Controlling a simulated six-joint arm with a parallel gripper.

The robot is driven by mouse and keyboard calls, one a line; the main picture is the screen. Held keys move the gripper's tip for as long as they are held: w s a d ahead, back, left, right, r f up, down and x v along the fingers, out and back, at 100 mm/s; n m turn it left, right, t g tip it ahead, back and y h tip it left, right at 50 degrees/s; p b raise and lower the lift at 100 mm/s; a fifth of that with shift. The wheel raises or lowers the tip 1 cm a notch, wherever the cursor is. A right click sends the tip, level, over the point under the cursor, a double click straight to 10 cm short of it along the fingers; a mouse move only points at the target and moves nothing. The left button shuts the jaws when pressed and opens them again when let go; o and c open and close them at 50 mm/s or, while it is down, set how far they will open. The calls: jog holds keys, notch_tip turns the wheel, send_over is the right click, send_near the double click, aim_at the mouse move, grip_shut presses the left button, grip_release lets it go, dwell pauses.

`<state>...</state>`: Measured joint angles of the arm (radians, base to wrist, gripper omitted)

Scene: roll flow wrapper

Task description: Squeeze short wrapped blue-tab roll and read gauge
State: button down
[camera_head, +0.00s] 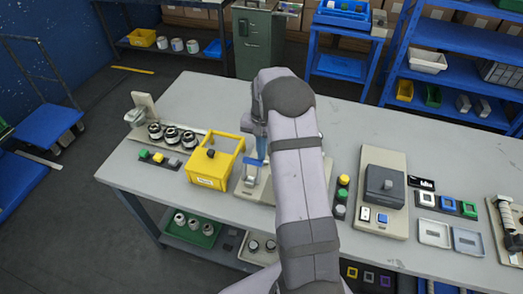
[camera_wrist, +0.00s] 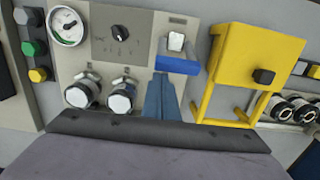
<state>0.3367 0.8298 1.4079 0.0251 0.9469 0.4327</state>
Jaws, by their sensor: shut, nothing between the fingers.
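My gripper (camera_head: 261,150) points down over the middle of the bench; its blue fingers (camera_wrist: 161,98) are together with nothing between them. In the wrist view a white block with a blue bar (camera_wrist: 178,65) lies just beyond the fingertips; I cannot tell whether they touch it. The white block and bar also show in the head view (camera_head: 251,176). A round gauge (camera_wrist: 67,27) with a white dial sits on the panel, too small to read. Two white-ended cylinders (camera_wrist: 83,93) (camera_wrist: 122,97) stand left of the fingers. I cannot identify the short blue-tab roll.
A yellow open-frame bin (camera_head: 208,178) stands close beside the gripper. Several black-and-white cylinders (camera_head: 172,136) sit left of it. Right of my arm are green and yellow buttons (camera_head: 341,196) and a beige plate with a dark grey box (camera_head: 385,187). The back of the bench is clear.

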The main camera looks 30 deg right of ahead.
jog(key=shift+s+a+r, duration=0.1)
jog(key=shift+s+a, duration=0.05)
jog(key=shift+a, duration=0.05)
dwell(0.5)
